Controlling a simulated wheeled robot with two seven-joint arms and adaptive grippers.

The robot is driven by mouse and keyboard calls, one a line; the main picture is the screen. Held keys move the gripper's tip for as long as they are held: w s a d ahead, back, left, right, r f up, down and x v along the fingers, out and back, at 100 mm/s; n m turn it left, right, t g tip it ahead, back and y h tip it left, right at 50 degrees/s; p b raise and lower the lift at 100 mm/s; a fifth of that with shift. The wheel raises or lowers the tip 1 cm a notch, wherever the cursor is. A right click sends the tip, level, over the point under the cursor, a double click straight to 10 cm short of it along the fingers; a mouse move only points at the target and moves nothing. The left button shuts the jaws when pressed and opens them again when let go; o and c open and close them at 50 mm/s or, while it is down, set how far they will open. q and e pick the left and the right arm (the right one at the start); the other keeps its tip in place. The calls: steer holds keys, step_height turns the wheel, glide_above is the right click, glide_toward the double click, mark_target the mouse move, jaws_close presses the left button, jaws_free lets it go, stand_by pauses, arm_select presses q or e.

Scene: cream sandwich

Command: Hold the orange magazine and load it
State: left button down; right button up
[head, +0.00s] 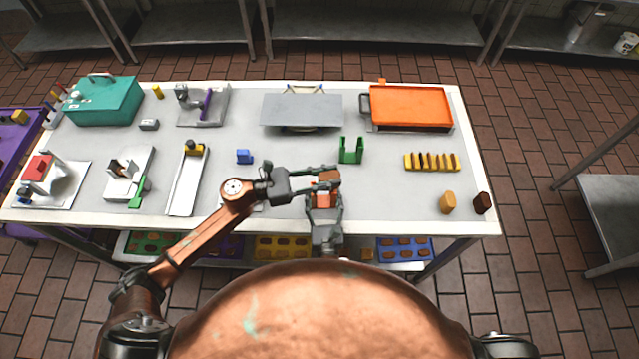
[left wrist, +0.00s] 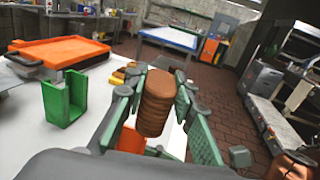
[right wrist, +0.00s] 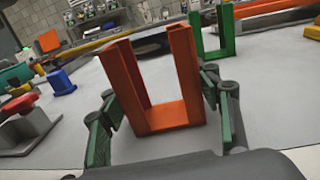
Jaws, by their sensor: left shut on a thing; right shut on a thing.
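My left gripper (head: 328,184) is shut on a stack of round brown biscuits (left wrist: 155,105), which stands between its green finger pads in the left wrist view. My right gripper (right wrist: 160,95) is shut on the orange magazine (right wrist: 123,86), a U-shaped holder with an open top, upright between the fingers. In the head view the orange magazine (head: 323,200) is near the table's front edge, just below the left gripper and brown stack. In the left wrist view part of the orange (left wrist: 175,148) shows below the stack. The exact gap between stack and magazine cannot be told.
A green magazine (head: 351,152) stands just behind the grippers. A yellow-and-brown row (head: 432,163) and two loose stacks, yellow (head: 448,202) and brown (head: 482,204), are at right. An orange tray (head: 410,106) is at the back right; a blue piece (head: 244,156) lies left.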

arm_select(q)
steer(key=shift+w+a+r+m+g+h, duration=0.15)
steer(key=shift+w+a+r+m+g, duration=0.3)
steer(key=shift+r+g, duration=0.25)
steer(key=shift+w+a+r+m+g+h, duration=0.15)
steer(key=shift+w+a+r+m+g, duration=0.15)
steer(key=shift+w+r+m+g, duration=0.25)
steer(key=shift+s, duration=0.15)
steer(key=shift+f, duration=2.85)
steer(key=shift+f, duration=0.65)
steer(key=shift+f, duration=0.35)
steer(key=shift+s+d+f, duration=0.1)
steer(key=shift+s+f, duration=0.1)
steer(key=shift+f, duration=0.4)
steer(key=shift+s+f, duration=0.2)
steer(key=shift+f, duration=0.45)
steer(key=shift+w+r, duration=0.2)
steer(key=shift+r, duration=0.65)
steer(key=shift+w+r, duration=0.15)
steer(key=shift+r, duration=0.7)
